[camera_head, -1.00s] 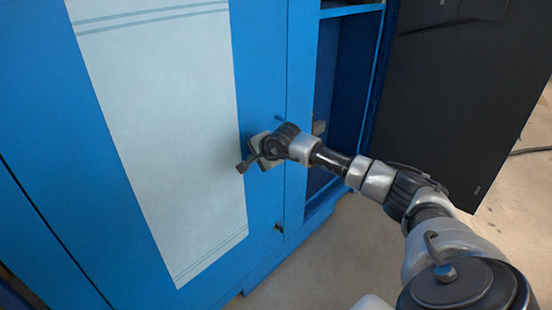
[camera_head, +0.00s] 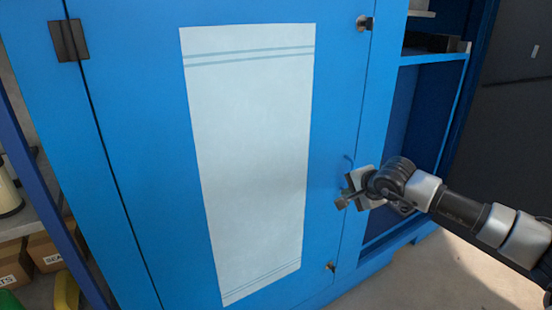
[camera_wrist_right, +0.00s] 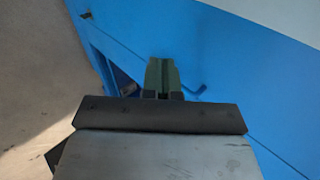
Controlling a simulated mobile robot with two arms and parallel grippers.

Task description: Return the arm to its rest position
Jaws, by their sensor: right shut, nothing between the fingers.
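My right gripper (camera_head: 345,197) is shut and empty. My right arm reaches in from the right edge. A gap between fingers and door is hard to judge. My left gripper is not in view.
The door bears a pale panel (camera_head: 250,150) and a hinge (camera_head: 68,40). Latches stand at its upper (camera_head: 365,22) and lower (camera_head: 329,267) right edge. An open shelf compartment (camera_head: 410,130) is on the right. Boxes (camera_head: 45,252) stand at lower left. Bare floor (camera_head: 425,275) shows at lower right.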

